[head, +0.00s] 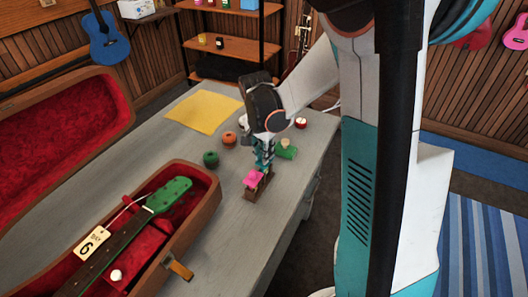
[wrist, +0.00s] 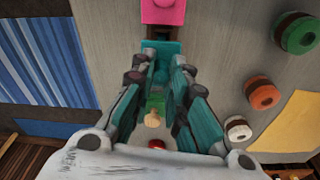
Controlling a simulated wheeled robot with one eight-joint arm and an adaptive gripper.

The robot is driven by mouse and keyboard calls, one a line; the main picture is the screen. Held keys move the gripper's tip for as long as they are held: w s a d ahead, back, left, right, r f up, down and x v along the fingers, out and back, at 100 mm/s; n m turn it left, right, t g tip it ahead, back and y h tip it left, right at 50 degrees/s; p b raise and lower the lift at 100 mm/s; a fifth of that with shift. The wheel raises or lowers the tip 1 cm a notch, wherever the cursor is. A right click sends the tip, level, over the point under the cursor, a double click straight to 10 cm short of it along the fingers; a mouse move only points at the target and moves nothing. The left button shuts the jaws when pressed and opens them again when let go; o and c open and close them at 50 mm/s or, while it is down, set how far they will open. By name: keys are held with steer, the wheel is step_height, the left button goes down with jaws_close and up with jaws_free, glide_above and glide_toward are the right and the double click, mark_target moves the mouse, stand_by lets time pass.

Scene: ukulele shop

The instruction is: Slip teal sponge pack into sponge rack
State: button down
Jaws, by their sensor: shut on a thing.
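The teal sponge pack (wrist: 162,57) is between the fingertips of my gripper (wrist: 163,75), which is shut on it. In the head view my gripper (head: 264,164) points down just behind the brown sponge rack (head: 255,194), and the pack is hard to tell from the teal fingers. A pink pack (head: 254,178) stands in the rack, and it also shows at the top of the wrist view (wrist: 163,12). The teal pack is right beside the pink one, at the rack's far end. I cannot tell whether it is inside a slot or above it.
A green item (head: 286,153) with a beige knob lies close behind my gripper. An open ukulele case (head: 195,222) stands at left.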

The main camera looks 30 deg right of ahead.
stand_by(0.4)
steer(key=c, duration=1.5)
jaws_free()
steer(key=shift+r, duration=0.1)
steer(key=r, duration=0.4)
steer(key=a+r, duration=0.1)
steer(key=r, duration=0.6)
steer(key=shift+s+a+r, duration=0.25)
steer(key=shift+s+r, duration=0.05)
steer(key=shift+r, duration=0.1)
steer(key=s+a+r+n+t, duration=0.1)
steer(key=s+a+n+t, duration=0.1)
steer(key=s, duration=0.4)
steer(key=s+a+r+n+t+y, duration=0.1)
steer(key=s+a+n+t, duration=0.1)
steer(key=s+a+n, duration=0.2)
steer(key=s+a+r+n+t, duration=0.1)
steer(key=s+a+n+t, duration=0.1)
steer(key=s+n, duration=0.5)
steer(key=shift+s+a+r+t, duration=0.1)
steer(key=shift+s+a+t, duration=0.1)
steer(key=shift+a, duration=0.15)
steer(key=shift+s+a+r+t, duration=0.1)
steer(key=shift+a+t, duration=0.1)
steer(key=shift+a, duration=0.15)
